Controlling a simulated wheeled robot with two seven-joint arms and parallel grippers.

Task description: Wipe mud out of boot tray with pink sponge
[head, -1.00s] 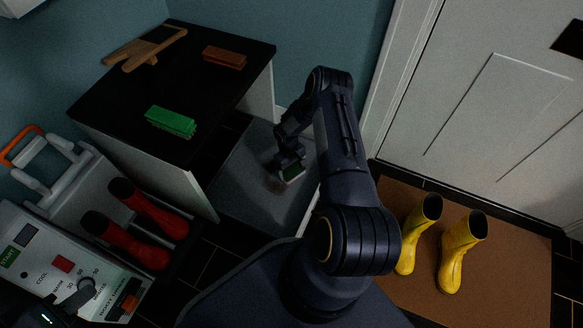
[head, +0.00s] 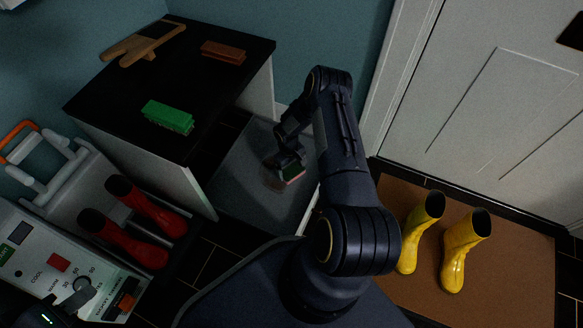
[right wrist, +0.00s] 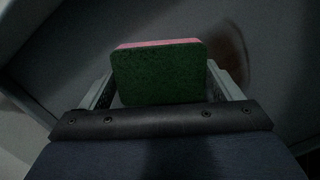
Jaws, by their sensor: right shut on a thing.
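My right gripper (head: 287,164) reaches down into the grey boot tray (head: 235,188) on the floor beside the dark-topped cabinet. It is shut on the sponge (head: 292,174). In the right wrist view the sponge (right wrist: 160,75) has a dark green face towards me and a pink layer beyond it, held between both fingers. A brownish mud smear (head: 272,182) lies on the tray floor next to the sponge; it also shows in the right wrist view (right wrist: 234,55), right of the sponge. Whether the sponge touches the tray floor, I cannot tell. My left gripper (head: 42,316) shows only partly at the bottom left corner.
A green brush (head: 168,117), a brown brush (head: 223,52) and a wooden item (head: 143,44) lie on the cabinet top (head: 185,85). Yellow boots (head: 463,250) stand on a brown mat (head: 520,255), right.

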